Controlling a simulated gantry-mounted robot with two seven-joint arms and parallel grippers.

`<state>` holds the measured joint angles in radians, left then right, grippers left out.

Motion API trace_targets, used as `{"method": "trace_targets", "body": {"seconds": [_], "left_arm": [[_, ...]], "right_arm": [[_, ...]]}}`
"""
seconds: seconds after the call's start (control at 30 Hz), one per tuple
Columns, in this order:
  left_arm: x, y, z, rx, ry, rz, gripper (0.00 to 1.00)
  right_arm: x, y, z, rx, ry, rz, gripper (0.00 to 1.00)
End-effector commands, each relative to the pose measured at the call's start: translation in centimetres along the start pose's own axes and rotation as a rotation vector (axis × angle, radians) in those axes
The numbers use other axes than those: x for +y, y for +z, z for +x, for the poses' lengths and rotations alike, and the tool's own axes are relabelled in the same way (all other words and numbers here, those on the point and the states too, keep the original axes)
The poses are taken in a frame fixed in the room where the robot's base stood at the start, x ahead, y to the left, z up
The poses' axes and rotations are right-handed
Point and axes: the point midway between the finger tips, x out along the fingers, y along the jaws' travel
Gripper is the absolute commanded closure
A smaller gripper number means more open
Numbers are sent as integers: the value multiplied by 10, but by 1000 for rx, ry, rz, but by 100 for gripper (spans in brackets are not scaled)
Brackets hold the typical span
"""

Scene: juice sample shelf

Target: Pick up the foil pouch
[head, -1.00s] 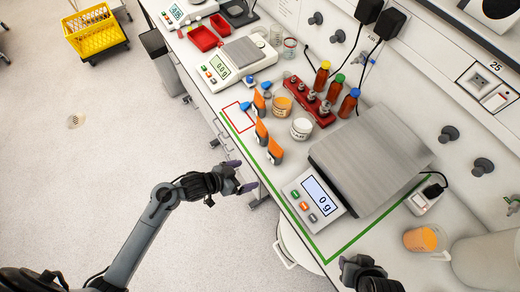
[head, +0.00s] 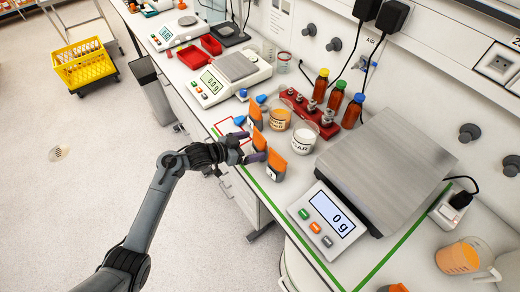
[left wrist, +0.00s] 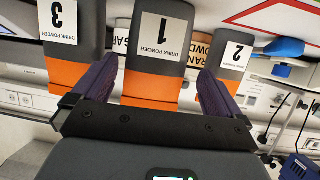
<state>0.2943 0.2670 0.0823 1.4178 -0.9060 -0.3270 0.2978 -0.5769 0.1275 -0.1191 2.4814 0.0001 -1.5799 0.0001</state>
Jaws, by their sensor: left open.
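Three grey foil pouches with orange ends stand in a row near the bench's front edge. The middle pouch (head: 260,141), labelled 1 in the left wrist view (left wrist: 159,52), lies between my left gripper's fingers. The far pouch (head: 255,112) appears to be number 2 (left wrist: 230,57), and the near pouch (head: 276,166) number 3 (left wrist: 72,62). My left gripper (head: 248,147) is open, one purple finger on each side of pouch 1, in the gaps between pouches. In the left wrist view (left wrist: 157,66) a gap shows on both sides of pouch 1. My right gripper is out of view.
A large scale (head: 385,165) stands right of the pouches. A red rack (head: 308,112) of bottles and two cups (head: 303,138) stand close behind them. Blue-topped items (head: 240,120) lie near the far pouch.

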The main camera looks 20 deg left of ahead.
Motion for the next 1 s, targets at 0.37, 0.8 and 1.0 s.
{"method": "trace_targets", "body": {"seconds": [0.37,0.8,1.0], "left_arm": [[4,2,29,-1,1,-2,0],[5,4,61,-2,-1,1,0],[5,4,61,-2,-1,1,9]], "right_arm": [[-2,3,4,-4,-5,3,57],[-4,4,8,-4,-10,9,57],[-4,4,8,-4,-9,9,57]]}}
